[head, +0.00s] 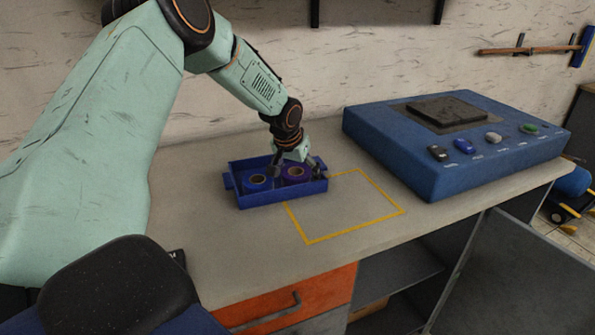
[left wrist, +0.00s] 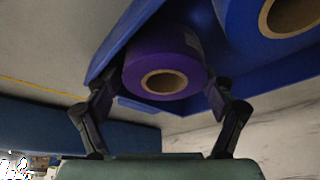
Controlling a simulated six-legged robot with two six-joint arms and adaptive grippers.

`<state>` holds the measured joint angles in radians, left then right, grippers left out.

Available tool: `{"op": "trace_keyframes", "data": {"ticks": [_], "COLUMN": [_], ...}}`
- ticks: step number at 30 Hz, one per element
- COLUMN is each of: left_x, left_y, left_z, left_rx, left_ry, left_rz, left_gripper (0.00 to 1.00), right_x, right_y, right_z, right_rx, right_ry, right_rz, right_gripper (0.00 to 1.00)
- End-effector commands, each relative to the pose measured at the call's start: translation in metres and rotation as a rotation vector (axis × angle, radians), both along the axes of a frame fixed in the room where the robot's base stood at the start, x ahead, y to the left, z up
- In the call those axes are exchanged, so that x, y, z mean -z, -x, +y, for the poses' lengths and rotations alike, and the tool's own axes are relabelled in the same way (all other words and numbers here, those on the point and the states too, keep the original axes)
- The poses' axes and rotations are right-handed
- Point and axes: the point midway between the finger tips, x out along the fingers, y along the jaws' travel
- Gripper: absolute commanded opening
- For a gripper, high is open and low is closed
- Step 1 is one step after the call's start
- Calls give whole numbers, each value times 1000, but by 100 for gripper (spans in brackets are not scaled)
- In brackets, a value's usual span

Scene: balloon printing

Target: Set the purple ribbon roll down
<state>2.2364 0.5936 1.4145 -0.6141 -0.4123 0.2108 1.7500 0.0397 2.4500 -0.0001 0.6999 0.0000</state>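The purple ribbon roll (head: 296,174) stands in the right part of a blue tray (head: 283,198) on the table, its cardboard core facing up. It also shows in the left wrist view (left wrist: 165,66), between my fingers. A blue roll (head: 257,183) is beside it in the tray. My left gripper (head: 298,171) is just above the tray, with one finger on each side of the purple roll. In the left wrist view my left gripper (left wrist: 165,90) is spread wide and looks open. Whether the fingertips touch the roll is hard to tell. My right gripper is out of view.
A yellow outlined square (head: 355,227) lies empty on the table right of the tray. A large blue machine (head: 440,165) with several buttons stands further right. A wall is behind the table. An orange drawer (head: 290,298) is below the front edge.

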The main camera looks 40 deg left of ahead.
Motion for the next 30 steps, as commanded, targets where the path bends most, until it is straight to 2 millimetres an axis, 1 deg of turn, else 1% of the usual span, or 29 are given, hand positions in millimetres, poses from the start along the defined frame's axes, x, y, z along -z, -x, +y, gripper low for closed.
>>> {"op": "trace_keyframes", "data": {"ticks": [10, 13, 17, 24, 30], "left_x": [-1, -7, -27, -74, -102], "left_y": [0, 0, 7, 25, 37], "left_z": [0, 0, -2, -7, -10], "left_rx": [-1, 0, -1, 0, 0], "left_ry": [0, 0, 3, 3, 2], "left_rz": [-1, -3, -3, -5, -4], "left_gripper": [83, 83, 83, 83, 83], "right_x": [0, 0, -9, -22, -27], "right_y": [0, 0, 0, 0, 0], "right_z": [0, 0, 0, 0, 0], "right_rx": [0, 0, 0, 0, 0], "right_ry": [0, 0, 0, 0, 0], "right_rz": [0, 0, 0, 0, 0], "right_gripper": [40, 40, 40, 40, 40]}}
